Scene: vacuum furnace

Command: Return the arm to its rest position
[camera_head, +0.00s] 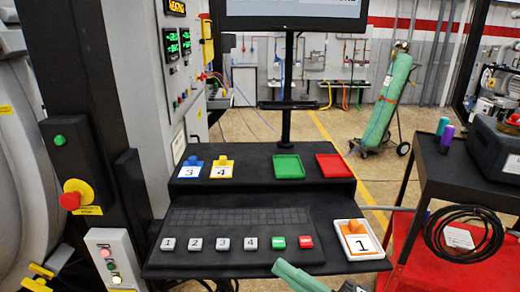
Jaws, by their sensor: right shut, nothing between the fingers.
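My right gripper (284,269) shows only in part at the bottom edge of the head view, as a grey-green finger piece pointing up and left. It is shut and empty, just in front of the console's (335,267) front edge, left of and below the white tray (338,224) with the orange piece numbered 1 (358,238). Most of the right arm is outside the picture. My left gripper is not in view.
The console has a keyboard (240,217), a row of numbered, green and red buttons, and a raised shelf with blue (190,168) and yellow (221,168) pieces and green (288,168) and red (333,166) trays. A monitor stands behind. A cart (440,170) with black cable is at right.

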